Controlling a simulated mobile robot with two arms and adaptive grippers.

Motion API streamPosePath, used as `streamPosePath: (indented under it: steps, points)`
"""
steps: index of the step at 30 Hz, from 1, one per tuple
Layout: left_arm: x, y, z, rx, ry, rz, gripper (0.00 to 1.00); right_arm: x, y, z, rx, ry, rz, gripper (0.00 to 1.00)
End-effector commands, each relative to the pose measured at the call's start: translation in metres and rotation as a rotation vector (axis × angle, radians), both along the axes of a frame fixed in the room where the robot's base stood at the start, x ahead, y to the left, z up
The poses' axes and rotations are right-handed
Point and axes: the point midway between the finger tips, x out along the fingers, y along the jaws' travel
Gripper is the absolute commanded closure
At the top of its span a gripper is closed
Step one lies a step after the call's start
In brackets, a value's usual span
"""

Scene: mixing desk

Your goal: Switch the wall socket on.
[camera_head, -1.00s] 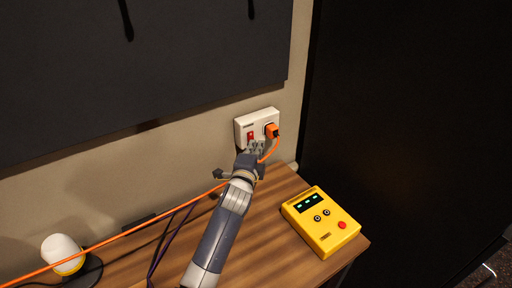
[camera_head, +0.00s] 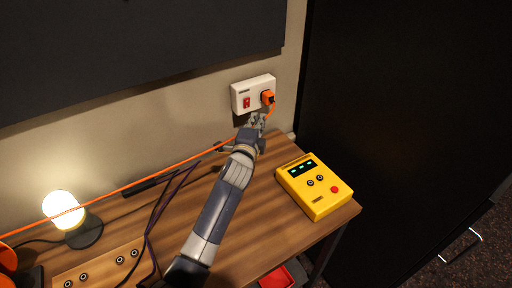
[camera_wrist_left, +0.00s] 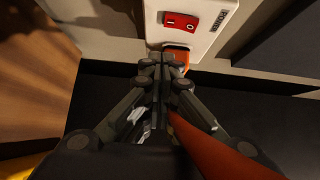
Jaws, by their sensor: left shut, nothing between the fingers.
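The white wall socket (camera_head: 253,94) is on the wall above the back of the desk. Its red rocker switch (camera_head: 247,103) is on the left, and an orange plug (camera_head: 268,97) with an orange cord sits in its right side. The wrist view shows the socket (camera_wrist_left: 207,34) with the red switch (camera_wrist_left: 181,21), and the orange plug (camera_wrist_left: 177,55) partly behind my fingers. My left gripper (camera_head: 257,119) is shut and empty, just below the socket and apart from the switch. It shows close up in the wrist view (camera_wrist_left: 162,62). My right gripper is not in view.
A yellow box (camera_head: 316,186) with small displays and a red button lies on the wooden desk (camera_head: 262,213), right of my arm. A lit lamp (camera_head: 65,209) stands at left. The orange cord (camera_head: 160,177) and dark cables cross the desk. A black panel (camera_head: 400,110) stands right.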

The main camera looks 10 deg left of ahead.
Motion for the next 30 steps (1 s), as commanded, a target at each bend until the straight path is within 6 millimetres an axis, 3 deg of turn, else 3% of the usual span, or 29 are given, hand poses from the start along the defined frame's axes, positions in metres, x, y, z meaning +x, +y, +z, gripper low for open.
streamPosePath:
  steps: [7,17,24,30]
  points:
    - [-0.024,0.001,-0.004,0.002,0.001,0.001,1.00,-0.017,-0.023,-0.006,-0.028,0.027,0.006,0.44]
    - [-0.072,0.001,-0.009,0.002,0.001,0.000,1.00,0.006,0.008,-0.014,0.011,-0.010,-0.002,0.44]
    - [-0.096,0.001,-0.010,0.000,0.001,0.001,1.00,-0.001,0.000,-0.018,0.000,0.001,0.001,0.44]
    - [-0.100,0.001,-0.009,0.000,0.001,0.000,1.00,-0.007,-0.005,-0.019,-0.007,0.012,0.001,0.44]
